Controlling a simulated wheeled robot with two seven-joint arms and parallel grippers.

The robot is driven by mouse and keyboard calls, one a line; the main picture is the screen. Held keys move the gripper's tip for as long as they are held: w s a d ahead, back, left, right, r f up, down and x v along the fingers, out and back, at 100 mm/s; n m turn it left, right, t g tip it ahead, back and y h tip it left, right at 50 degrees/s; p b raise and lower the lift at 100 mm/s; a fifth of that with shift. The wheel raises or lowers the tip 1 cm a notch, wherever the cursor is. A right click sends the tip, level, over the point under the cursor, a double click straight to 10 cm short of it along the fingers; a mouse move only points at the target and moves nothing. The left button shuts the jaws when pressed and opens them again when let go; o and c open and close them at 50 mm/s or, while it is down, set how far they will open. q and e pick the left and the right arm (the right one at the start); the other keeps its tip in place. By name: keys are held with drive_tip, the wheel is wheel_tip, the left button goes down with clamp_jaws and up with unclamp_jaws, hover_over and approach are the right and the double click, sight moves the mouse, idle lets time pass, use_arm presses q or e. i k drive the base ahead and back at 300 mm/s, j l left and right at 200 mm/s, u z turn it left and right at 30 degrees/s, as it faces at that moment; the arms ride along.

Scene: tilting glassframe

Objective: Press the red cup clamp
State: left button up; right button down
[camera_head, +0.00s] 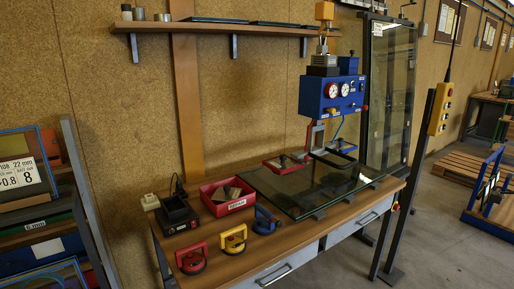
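The red cup clamp (191,258) stands on the front left corner of the wooden workbench (222,264). It has a round base and a handle on top. A yellow cup clamp (233,240) and a blue cup clamp (266,220) stand in a row to its right, apart from it. Neither of my grippers shows in the head view. Nothing touches the red cup clamp from above.
Behind the clamps are a black device (177,215) and a red bin (228,198) with pieces in it. A glass pane (300,186) lies at the right. A blue gauge box (335,95) stands above the bench. A rack (30,205) is at the left.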

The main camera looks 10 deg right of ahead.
sight(307, 157)
drive_tip(key=i+l+u, duration=0.1)
drive_tip(key=i+l, duration=1.75)
drive_tip(key=l, duration=0.15)
